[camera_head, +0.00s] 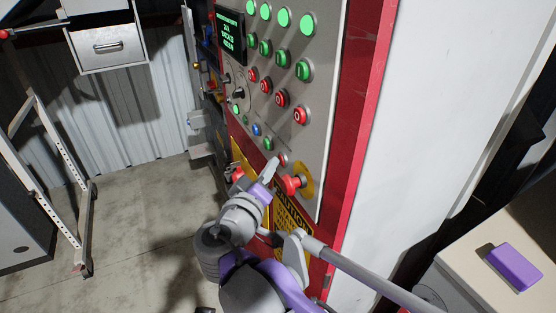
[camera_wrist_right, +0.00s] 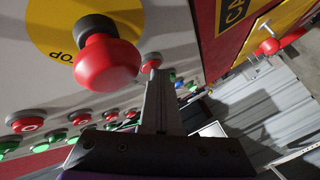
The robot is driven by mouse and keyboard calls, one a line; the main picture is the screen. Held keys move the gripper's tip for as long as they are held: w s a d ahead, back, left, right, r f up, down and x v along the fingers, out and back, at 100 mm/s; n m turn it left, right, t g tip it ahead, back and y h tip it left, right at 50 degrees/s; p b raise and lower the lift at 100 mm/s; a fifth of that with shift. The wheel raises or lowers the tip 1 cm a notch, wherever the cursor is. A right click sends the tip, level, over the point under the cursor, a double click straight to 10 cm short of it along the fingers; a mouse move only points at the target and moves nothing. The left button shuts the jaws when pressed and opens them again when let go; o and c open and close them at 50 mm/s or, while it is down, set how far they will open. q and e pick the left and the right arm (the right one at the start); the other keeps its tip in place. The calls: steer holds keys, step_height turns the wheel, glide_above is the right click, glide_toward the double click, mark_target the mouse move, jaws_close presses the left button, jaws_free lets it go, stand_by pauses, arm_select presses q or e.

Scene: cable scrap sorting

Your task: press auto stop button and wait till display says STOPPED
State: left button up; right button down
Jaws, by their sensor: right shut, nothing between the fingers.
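The control panel (camera_head: 270,125) carries a dark display (camera_head: 231,36) with green text too small to read surely. A small red button (camera_head: 282,159) low on the panel is right by the tips of my right gripper (camera_head: 271,167); its label is not readable. In the right wrist view this red button (camera_wrist_right: 150,60) shows just past the tips of the shut, empty gripper (camera_wrist_right: 157,76), partly hidden by them. I cannot tell whether they touch. My left gripper is not in view.
A large red mushroom button (camera_head: 291,185) on a yellow disc sits beside the gripper; it looms close in the right wrist view (camera_wrist_right: 106,63). Rows of green buttons (camera_head: 283,18) and red buttons (camera_head: 282,98) are above. A purple block (camera_head: 514,266) lies on a surface at right.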

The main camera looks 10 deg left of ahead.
steer(key=shift+a, duration=0.1)
steer(key=shift+s+a, duration=0.5)
steer(key=shift+a, duration=0.1)
steer(key=shift+a, duration=0.1)
steer(key=s+a, duration=0.1)
steer(key=a, duration=0.1)
steer(key=s+a, duration=0.1)
steer(key=a, duration=0.1)
steer(key=shift+s+p, duration=0.35)
steer(key=shift+s, duration=0.05)
stand_by(0.7)
